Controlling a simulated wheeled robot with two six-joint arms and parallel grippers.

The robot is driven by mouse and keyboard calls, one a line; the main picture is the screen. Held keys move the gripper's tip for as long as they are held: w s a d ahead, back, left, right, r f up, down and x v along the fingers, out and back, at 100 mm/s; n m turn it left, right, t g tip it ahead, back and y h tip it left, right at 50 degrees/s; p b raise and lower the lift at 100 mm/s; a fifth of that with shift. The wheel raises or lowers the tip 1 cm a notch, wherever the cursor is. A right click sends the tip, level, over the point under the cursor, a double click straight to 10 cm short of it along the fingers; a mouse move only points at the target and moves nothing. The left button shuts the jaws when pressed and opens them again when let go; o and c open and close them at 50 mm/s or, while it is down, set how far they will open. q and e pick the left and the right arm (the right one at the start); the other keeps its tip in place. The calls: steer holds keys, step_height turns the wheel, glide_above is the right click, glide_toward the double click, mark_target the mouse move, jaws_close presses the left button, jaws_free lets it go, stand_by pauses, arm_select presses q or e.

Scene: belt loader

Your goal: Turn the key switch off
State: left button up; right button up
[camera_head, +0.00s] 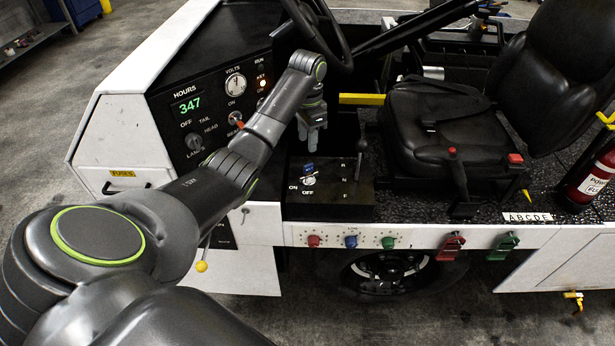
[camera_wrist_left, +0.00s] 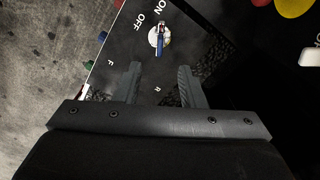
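The key switch (camera_head: 309,180) is a round silver lock with a blue-headed key in it, on a black console panel with white ON and OFF labels. It also shows in the left wrist view (camera_wrist_left: 158,39), just beyond the fingertips, with the blue key upright in the picture. I cannot tell for sure which label the key points to. My left gripper (camera_head: 313,128) hangs above the panel, pointing down, apart from the key. In the left wrist view its two fingers (camera_wrist_left: 160,78) are spread with nothing between them. My right gripper is not in view.
A lever in an R-N-F slot (camera_head: 358,160) stands right of the key. The black seat (camera_head: 440,125) is farther right, the steering wheel (camera_head: 322,30) behind. The dashboard (camera_head: 205,110) reads 347 hours, and a lamp under KEY glows. Coloured knobs (camera_head: 351,241) line the front edge.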

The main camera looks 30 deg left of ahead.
mark_target(307, 165)
arm_select(q)
step_height(307, 165, down, 12)
steer(key=shift+r+p, duration=0.2)
steer(key=shift+p, duration=0.65)
steer(key=shift+f, duration=0.65)
steer(key=shift+c, duration=0.4)
jaws_close()
